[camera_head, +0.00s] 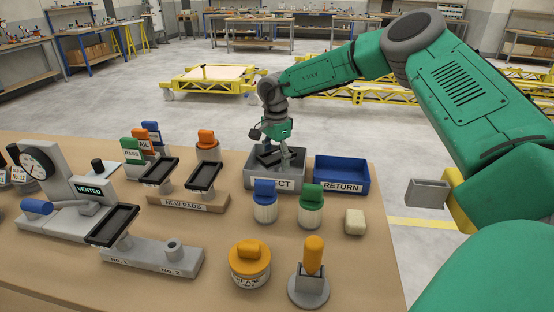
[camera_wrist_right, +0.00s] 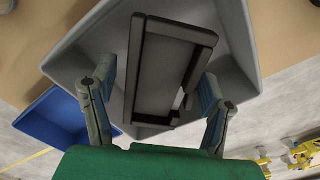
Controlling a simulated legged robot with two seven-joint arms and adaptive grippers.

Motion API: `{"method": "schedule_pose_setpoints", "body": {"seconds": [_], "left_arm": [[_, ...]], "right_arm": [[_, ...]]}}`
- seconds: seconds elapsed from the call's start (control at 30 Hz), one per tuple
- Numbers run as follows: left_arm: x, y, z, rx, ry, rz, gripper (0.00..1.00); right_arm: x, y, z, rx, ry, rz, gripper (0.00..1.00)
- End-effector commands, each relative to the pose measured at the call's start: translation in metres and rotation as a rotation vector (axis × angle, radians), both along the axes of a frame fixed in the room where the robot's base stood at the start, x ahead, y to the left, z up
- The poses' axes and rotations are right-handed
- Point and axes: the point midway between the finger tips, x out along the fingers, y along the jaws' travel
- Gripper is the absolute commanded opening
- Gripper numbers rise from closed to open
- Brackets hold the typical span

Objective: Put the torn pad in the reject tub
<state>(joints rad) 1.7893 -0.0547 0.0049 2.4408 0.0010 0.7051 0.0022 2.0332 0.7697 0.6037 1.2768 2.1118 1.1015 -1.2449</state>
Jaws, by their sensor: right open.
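The grey reject tub (camera_head: 258,181) stands at the back of the bench, its label partly hidden by a blue-topped jar. A dark framed pad (camera_wrist_right: 165,70) is inside the tub, with a pale torn-looking spot near its lower right edge. In the head view only a little of the pad shows behind the fingers. My right gripper (camera_head: 277,158) points down into the tub. Its fingers are spread on either side of the pad, apart from it in the wrist view. I cannot tell whether the pad lies flat on the tub's floor. My left gripper is not in view.
A blue return tub (camera_head: 343,185) adjoins the reject tub on the right. Blue (camera_head: 265,205) and green (camera_head: 311,207) topped jars stand in front. New pads sit on a labelled rack (camera_head: 185,203) to the left.

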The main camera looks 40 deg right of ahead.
Motion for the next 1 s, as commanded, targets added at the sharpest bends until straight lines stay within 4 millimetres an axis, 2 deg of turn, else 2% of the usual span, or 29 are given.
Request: {"method": "schedule_pose_setpoints", "body": {"seconds": [0.4,0.53,0.7,1.0], "left_arm": [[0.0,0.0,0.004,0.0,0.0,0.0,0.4],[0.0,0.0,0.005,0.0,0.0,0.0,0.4],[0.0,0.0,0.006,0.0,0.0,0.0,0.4],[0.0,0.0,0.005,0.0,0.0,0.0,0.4]], "right_arm": [[0.001,-0.003,0.082,0.004,-0.006,-0.002,0.69],[0.0,-0.003,0.102,0.004,-0.003,-0.002,0.69],[0.0,-0.002,0.115,0.003,-0.001,-0.001,0.69],[0.0,-0.002,0.116,0.003,0.0,-0.001,0.69]]}}
